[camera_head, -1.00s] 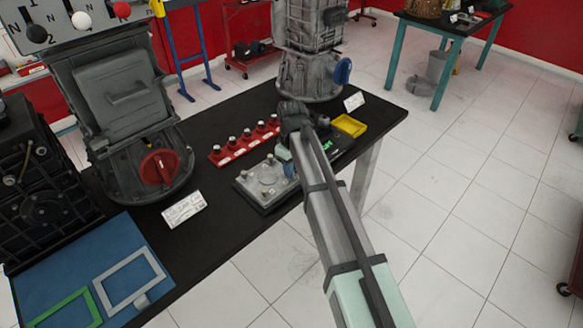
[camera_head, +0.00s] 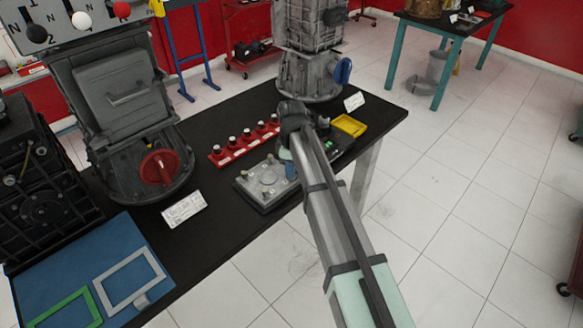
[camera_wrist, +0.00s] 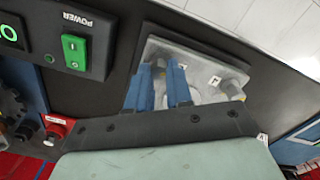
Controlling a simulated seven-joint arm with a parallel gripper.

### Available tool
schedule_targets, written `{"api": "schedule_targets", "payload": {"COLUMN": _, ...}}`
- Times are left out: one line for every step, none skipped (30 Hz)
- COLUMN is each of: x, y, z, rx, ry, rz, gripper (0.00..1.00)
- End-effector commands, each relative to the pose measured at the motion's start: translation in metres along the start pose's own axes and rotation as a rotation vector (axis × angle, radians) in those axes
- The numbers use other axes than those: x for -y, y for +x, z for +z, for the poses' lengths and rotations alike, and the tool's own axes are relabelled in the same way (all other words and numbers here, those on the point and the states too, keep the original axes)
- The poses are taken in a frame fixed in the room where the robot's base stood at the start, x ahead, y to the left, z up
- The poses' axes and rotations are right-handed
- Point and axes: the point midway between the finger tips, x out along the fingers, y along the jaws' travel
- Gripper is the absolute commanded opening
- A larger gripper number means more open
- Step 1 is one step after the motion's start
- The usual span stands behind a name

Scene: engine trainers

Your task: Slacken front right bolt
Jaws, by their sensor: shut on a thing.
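The grey metal plate (camera_head: 258,196) lies on the black bench, with small bolts at its corners. It also shows in the wrist view (camera_wrist: 155,48), where one pale bolt (camera_wrist: 233,88) stands free near its right side. My gripper (camera_head: 289,168) is low over the plate's right side. In the wrist view, my gripper's blue fingers (camera_wrist: 160,68) are closed in at the plate's corner beside the power box. They are shut on the front right bolt, which the fingers mostly hide. I cannot see how far the bolt is turned.
The power box with a green switch (camera_wrist: 74,50) is close beside the fingers. A red rack of several dark knobs (camera_head: 243,145) stands behind the plate, and a yellow tray (camera_head: 349,125) lies to the right. Large engine units (camera_head: 125,110) occupy the left and back.

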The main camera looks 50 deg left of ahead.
Motion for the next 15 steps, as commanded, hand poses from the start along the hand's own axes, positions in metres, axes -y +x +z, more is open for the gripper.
{"api": "schedule_targets", "payload": {"x": -0.0002, "y": -0.0002, "z": 0.0000, "rx": 0.000, "ry": -0.001, "rz": 0.001, "gripper": 0.00}}
{"api": "schedule_targets", "payload": {"x": -0.0002, "y": -0.0002, "z": 0.0000, "rx": 0.000, "ry": -0.001, "rz": 0.001, "gripper": 0.00}}
{"api": "schedule_targets", "payload": {"x": -0.0002, "y": -0.0002, "z": 0.0000, "rx": 0.000, "ry": -0.001, "rz": 0.001, "gripper": 0.00}}
{"api": "schedule_targets", "payload": {"x": -0.0002, "y": -0.0002, "z": 0.0000, "rx": 0.000, "ry": -0.001, "rz": 0.001, "gripper": 0.00}}
{"api": "schedule_targets", "payload": {"x": -0.0002, "y": -0.0002, "z": 0.0000, "rx": 0.000, "ry": -0.001, "rz": 0.001, "gripper": 0.00}}
{"api": "schedule_targets", "payload": {"x": -0.0002, "y": -0.0002, "z": 0.0000, "rx": 0.000, "ry": 0.000, "rz": 0.001, "gripper": 0.00}}
{"api": "schedule_targets", "payload": {"x": -0.0002, "y": -0.0002, "z": 0.0000, "rx": 0.000, "ry": 0.000, "rz": 0.001, "gripper": 0.00}}
{"api": "schedule_targets", "payload": {"x": -0.0002, "y": -0.0002, "z": 0.0000, "rx": 0.000, "ry": 0.000, "rz": 0.001, "gripper": 0.23}}
{"api": "schedule_targets", "payload": {"x": -0.0002, "y": -0.0002, "z": 0.0000, "rx": 0.000, "ry": 0.000, "rz": 0.001, "gripper": 0.27}}
{"api": "schedule_targets", "payload": {"x": -0.0002, "y": -0.0002, "z": 0.0000, "rx": 0.000, "ry": 0.000, "rz": 0.001, "gripper": 0.30}}
{"api": "schedule_targets", "payload": {"x": -0.0002, "y": -0.0002, "z": 0.0000, "rx": 0.000, "ry": 0.000, "rz": 0.001, "gripper": 0.33}}
{"api": "schedule_targets", "payload": {"x": -0.0002, "y": -0.0002, "z": 0.0000, "rx": 0.000, "ry": 0.000, "rz": 0.001, "gripper": 0.36}}
{"api": "schedule_targets", "payload": {"x": -0.0002, "y": -0.0002, "z": 0.0000, "rx": 0.000, "ry": 0.001, "rz": 0.001, "gripper": 0.39}}
{"api": "schedule_targets", "payload": {"x": -0.0001, "y": -0.0001, "z": 0.0000, "rx": 0.000, "ry": 0.001, "rz": 0.000, "gripper": 0.42}}
{"api": "schedule_targets", "payload": {"x": -0.0001, "y": -0.0001, "z": 0.0000, "rx": 0.000, "ry": 0.001, "rz": 0.000, "gripper": 0.46}}
